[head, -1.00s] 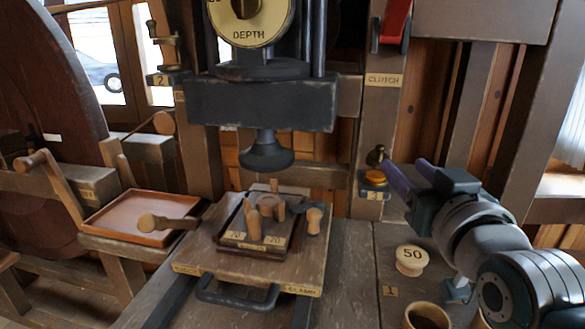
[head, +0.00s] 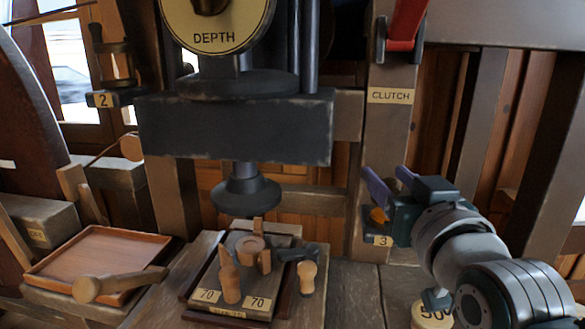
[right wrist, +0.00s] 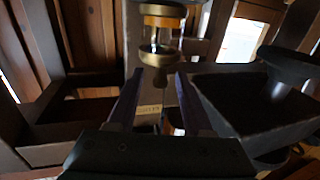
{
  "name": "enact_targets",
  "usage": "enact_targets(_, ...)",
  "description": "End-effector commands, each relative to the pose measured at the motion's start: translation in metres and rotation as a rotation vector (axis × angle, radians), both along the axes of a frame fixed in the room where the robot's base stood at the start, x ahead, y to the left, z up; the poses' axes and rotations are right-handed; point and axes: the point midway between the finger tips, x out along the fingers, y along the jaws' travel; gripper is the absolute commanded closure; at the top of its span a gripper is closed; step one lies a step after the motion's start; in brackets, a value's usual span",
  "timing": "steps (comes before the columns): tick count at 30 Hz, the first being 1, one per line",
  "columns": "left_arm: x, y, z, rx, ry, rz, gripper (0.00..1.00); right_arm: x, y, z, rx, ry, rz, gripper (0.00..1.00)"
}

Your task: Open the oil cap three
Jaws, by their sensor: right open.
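Oil cup three has an orange lower part (head: 377,215) above a small plate marked 3 (head: 382,240), on the post under the CLUTCH label. Its cap is hidden behind my fingers in the head view. The right wrist view, which looks upside down, shows the glass and brass cup with an orange band (right wrist: 160,20) and its round brass cap (right wrist: 159,57). My right gripper (head: 387,175) is open, with purple fingers. In the right wrist view its fingertips (right wrist: 160,77) lie either side of the cap's knob; I cannot tell if they touch. My left gripper is not in view.
The dark press head (head: 235,128) stands left of the gripper, above a tray of wooden spools (head: 230,285). A red clutch lever (head: 405,25) hangs above. Another oil cup marked 2 (head: 103,98) is at the left. A wooden tray (head: 95,260) lies lower left.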

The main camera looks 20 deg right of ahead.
Motion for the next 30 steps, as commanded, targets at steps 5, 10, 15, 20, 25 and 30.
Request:
enact_targets(5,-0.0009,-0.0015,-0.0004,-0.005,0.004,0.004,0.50,-0.0001,0.0001,-0.0001,0.000,0.001,0.000,0.55)
enact_targets(10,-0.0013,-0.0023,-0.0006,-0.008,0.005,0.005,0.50,0.0000,0.0001,0.0000,0.000,0.000,0.000,0.74)
enact_targets(15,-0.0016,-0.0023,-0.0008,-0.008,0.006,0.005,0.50,0.0000,0.0001,0.0000,0.000,0.000,0.000,0.93)
enact_targets(20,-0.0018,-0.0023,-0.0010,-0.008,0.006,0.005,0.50,0.0000,0.0001,0.0000,0.000,0.000,0.000,1.00)
enact_targets(25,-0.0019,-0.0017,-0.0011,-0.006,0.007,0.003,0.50,0.0001,0.0001,0.0000,0.000,0.000,0.000,1.00)
enact_targets(30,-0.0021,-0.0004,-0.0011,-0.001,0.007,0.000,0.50,0.0000,-0.0002,0.0000,0.000,0.000,0.003,1.00)
